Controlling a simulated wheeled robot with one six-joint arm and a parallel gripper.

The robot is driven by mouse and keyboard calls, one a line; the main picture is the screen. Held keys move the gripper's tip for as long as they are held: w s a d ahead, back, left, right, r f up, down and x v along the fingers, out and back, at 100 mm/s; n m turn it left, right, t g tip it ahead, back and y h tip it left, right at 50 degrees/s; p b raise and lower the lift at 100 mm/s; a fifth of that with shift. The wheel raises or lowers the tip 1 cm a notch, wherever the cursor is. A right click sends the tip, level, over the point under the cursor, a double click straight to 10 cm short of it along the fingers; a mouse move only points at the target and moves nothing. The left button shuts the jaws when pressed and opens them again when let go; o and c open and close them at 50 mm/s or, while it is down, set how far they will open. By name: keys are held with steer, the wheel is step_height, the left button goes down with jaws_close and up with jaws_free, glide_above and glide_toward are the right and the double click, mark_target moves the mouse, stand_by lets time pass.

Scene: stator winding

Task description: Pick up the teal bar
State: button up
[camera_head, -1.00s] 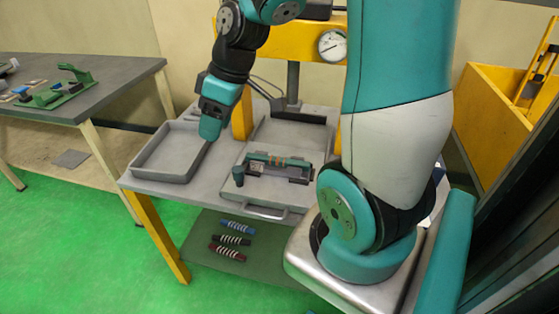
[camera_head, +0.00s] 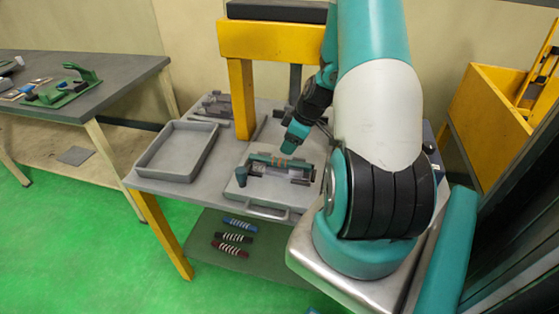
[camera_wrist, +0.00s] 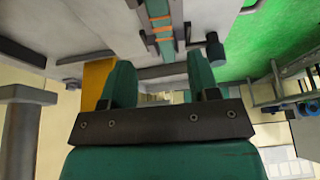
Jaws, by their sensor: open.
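The teal bar (camera_head: 265,157) with orange bands lies across a grey fixture plate (camera_head: 238,191) on the table. In the wrist view the teal bar (camera_wrist: 158,9) shows at the top, beyond my fingertips, between grey supports. The exact gap between fingertips and bar cannot be told.
An empty grey tray (camera_head: 142,165) sits on the table's left. A yellow frame (camera_head: 242,98) stands behind the fixture. A dark teal peg (camera_head: 241,176) rises at the plate's left. Blue (camera_head: 240,223), black (camera_head: 234,238) and red (camera_head: 229,249) striped bars lie on the lower shelf.

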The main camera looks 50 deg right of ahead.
mark_target(279, 160)
steer(key=shift+x, duration=1.2)
steer(key=shift+p+x, duration=1.25)
steer(key=shift+x, duration=1.4)
steer(key=shift+s+a, duration=0.1)
steer(key=shift+c, duration=0.4)
jaws_close()
